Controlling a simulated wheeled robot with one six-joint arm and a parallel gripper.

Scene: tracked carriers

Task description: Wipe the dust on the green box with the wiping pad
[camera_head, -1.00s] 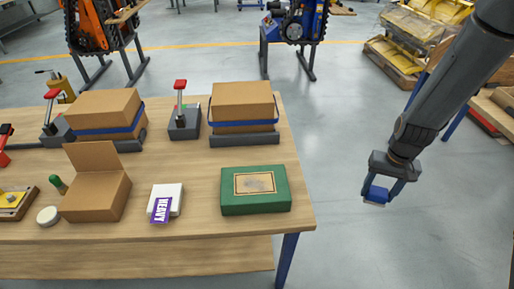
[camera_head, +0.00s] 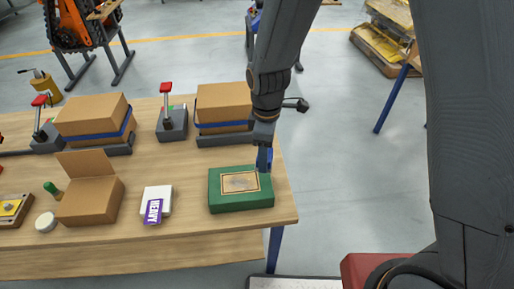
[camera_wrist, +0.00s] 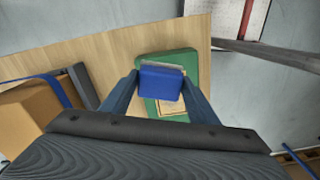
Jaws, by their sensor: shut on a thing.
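The green box (camera_head: 241,202) lies on the wooden table near its right front corner. A tan framed panel on its top (camera_head: 240,182) bears a grey dust smudge. My gripper (camera_head: 264,160) is at the back right edge of the box in the head view. In the wrist view my gripper (camera_wrist: 160,85) is shut on the blue wiping pad (camera_wrist: 161,82). The pad hides part of the green box (camera_wrist: 180,60) and its panel. I cannot tell whether the pad touches the box.
A strapped cardboard box (camera_head: 222,105) stands behind the green box, close to my arm. A white box with a purple HEAVY label (camera_head: 153,211) and an open carton (camera_head: 91,201) lie to the left.

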